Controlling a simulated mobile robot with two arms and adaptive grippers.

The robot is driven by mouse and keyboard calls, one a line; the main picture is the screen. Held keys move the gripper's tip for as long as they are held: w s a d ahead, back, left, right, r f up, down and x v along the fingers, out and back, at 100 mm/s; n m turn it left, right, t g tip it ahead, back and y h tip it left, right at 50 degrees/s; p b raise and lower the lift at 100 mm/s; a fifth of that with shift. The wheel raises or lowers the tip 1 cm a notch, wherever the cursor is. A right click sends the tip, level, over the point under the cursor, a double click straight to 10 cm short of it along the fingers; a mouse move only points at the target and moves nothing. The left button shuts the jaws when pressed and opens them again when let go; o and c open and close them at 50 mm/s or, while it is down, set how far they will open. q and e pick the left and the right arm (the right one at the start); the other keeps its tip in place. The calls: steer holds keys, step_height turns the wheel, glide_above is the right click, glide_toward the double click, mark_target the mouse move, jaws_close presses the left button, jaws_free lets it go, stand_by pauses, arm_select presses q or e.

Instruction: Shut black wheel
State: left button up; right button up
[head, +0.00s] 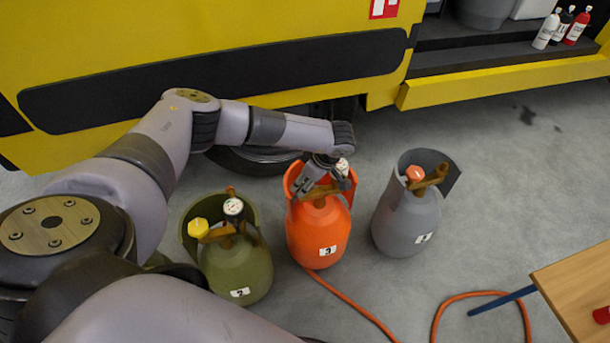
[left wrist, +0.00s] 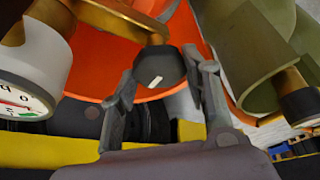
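The black wheel (left wrist: 158,68), with a white mark, sits on a brass valve (left wrist: 110,18) inside the orange cylinder's collar. In the head view my arm and gripper hide it. The orange cylinder (head: 318,238) stands upright on the floor, labelled 3, between two other cylinders. My left gripper (head: 318,182) reaches into its collar from above. In the left wrist view its fingers (left wrist: 160,66) lean inward, one on each side of the wheel, and their tips appear to touch its rim. My right gripper is not in view.
An olive cylinder (head: 237,272) with a yellow wheel (head: 198,227) stands left, and a grey cylinder (head: 402,225) with an orange wheel (head: 414,173) right. A gauge (left wrist: 20,102) is close to my left gripper. An orange hose (head: 355,305) crosses the floor. A wooden table (head: 575,285) is at right.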

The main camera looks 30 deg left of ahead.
arm_select(q)
steer(key=o, duration=0.5)
steer(key=v, duration=1.2)
steer(key=shift+a, duration=0.1)
